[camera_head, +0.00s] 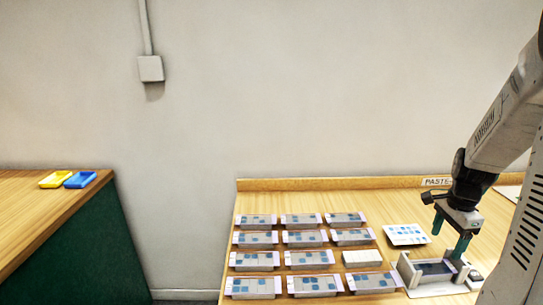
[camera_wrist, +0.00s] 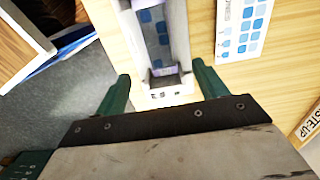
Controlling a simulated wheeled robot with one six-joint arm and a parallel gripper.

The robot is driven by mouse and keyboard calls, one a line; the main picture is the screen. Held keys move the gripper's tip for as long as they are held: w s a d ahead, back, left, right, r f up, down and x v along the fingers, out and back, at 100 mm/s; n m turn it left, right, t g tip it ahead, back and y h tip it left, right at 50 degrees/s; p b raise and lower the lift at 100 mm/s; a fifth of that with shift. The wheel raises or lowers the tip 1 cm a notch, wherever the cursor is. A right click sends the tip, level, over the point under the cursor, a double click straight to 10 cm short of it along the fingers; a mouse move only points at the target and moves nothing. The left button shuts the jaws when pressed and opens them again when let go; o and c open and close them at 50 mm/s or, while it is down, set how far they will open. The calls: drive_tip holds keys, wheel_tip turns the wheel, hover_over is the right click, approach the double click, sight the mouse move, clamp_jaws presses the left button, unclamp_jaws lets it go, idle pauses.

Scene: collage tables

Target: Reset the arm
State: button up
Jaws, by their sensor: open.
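My gripper (camera_head: 449,236) is at the right of the head view, above the far side of a white fixture (camera_head: 408,272) on the wooden table. Its two green fingers are apart, with nothing seen between them in the head view. In the wrist view my gripper (camera_wrist: 160,76) is open, its fingers on either side of the near end of the white fixture (camera_wrist: 181,30). A dark strip with blue squares (camera_wrist: 159,30) lies inside the fixture. I cannot tell whether the fingers touch the fixture.
Several grey blocks with blue squares (camera_head: 257,238) stand in rows on the wooden table (camera_head: 300,185). A blank pale block (camera_head: 361,258) is among them. A white card with blue squares (camera_head: 406,234) lies beside the fixture. Yellow (camera_head: 55,179) and blue (camera_head: 80,179) trays rest on the left table.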

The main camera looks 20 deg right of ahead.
drive_tip(key=s+a+r+n, duration=0.4)
drive_tip(key=a+n, duration=0.3)
drive_tip(key=a, duration=0.3)
drive_tip(key=s+a+r+n+t, duration=0.1)
drive_tip(key=s+a+r+n, duration=0.3)
drive_tip(key=a, duration=0.7)
drive_tip(key=s+a+r+n, duration=0.5)
drive_tip(key=a+r+n, duration=0.2)
drive_tip(key=a+n, duration=0.2)
drive_tip(key=shift+a+r+n, duration=0.2)
drive_tip(key=shift+a+n, duration=0.1)
drive_tip(key=shift+a, duration=0.6)
